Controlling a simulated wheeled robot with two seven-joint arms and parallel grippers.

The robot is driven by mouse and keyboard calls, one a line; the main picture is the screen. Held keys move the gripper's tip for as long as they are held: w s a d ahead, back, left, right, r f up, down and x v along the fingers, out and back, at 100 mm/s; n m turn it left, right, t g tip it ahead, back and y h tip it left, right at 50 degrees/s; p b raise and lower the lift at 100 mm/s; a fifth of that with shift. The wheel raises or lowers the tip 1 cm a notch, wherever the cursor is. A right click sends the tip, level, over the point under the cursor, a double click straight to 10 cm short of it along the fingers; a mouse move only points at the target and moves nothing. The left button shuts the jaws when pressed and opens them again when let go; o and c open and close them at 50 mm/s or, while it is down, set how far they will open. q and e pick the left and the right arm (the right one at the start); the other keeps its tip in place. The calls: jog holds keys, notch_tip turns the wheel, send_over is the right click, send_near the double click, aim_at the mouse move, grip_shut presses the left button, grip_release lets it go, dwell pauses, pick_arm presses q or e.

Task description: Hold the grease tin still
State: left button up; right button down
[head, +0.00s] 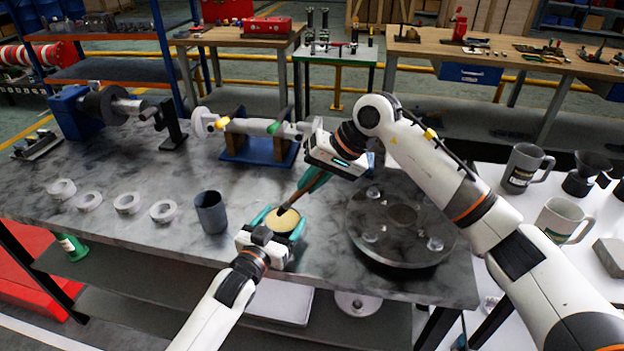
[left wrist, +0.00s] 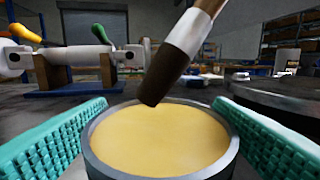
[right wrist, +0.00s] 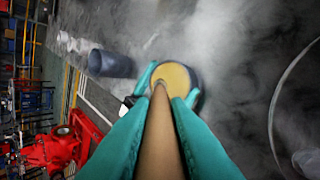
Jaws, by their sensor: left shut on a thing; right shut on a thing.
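The grease tin (head: 282,220) is a round grey tin of yellow grease near the table's front edge. My left gripper (head: 279,223) is shut on it, with a teal finger on each side. In the left wrist view the tin (left wrist: 163,140) stands upright between both fingers, its rim level. My right gripper (head: 313,182) is shut on a brush (head: 290,203) with a wooden handle and dark tip. The brush (left wrist: 180,55) slants down over the tin, its tip at or just above the grease; contact is unclear. The right wrist view shows the handle (right wrist: 161,140) between teal fingers, pointing at the tin.
A dark cup (head: 211,212) stands left of the tin, with several pale rings (head: 127,203) farther left. A round metal disc (head: 402,222) lies close on the right. A shaft on a blue stand (head: 259,150) is behind. The marble table's front edge is near.

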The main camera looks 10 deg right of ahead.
jog(key=shift+f, duration=0.75)
dwell(0.8)
jog(key=shift+r, duration=0.1)
jog(key=shift+r, duration=3.45)
pick_arm(q)
jog(key=o, duration=1.3)
jog(key=shift+c, duration=0.2)
